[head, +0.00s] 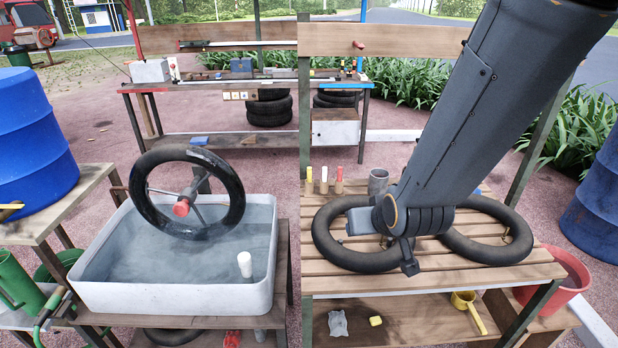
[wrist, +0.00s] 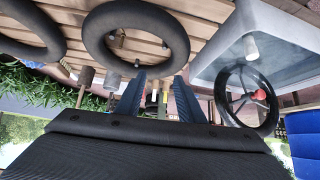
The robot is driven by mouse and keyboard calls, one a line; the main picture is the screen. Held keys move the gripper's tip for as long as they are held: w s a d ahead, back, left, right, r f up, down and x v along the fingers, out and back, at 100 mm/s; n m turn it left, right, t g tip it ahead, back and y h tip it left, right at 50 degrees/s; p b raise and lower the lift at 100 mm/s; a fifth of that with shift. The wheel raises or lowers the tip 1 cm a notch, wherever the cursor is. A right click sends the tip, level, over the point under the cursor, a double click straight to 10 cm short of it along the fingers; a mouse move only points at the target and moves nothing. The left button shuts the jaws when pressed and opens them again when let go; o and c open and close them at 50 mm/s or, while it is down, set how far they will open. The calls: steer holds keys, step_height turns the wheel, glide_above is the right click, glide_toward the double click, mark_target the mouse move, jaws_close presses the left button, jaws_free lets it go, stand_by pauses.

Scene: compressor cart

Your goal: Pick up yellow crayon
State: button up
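The yellow crayon (head: 309,175) stands upright at the back left corner of the slatted bench, its lower part in a brown holder. A white crayon (head: 324,175) and a red crayon (head: 339,175) stand in a row to its right. In the wrist view my gripper (wrist: 158,98) shows two dark blue fingers spread apart, with nothing clearly held. Small upright sticks show in the gap between the fingers, beyond the tips; which is the yellow one is hard to tell. In the head view my arm hangs over the bench, right of the crayons, and hides the fingers.
Two black inner tubes (head: 330,233) lie on the bench under my arm. A grey metal cup (head: 378,181) stands between the crayons and my arm. A white water basin (head: 170,298) with a wheel in it is at the left. A post (head: 305,120) rises near the crayons.

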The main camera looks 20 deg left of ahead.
steer(key=s+a+r+n+t+y, duration=0.1)
steer(key=a+y, duration=0.1)
steer(key=a, duration=0.6)
steer(key=s+a+r+n+t+y, duration=0.1)
steer(key=s+a+r+n+y, duration=0.1)
steer(key=a, duration=0.7)
steer(key=shift+s+a+t+y, duration=0.2)
steer(key=shift+t+y, duration=0.1)
steer(key=shift+y, duration=0.3)
steer(key=shift+w+r, duration=0.1)
steer(key=shift+w, duration=0.1)
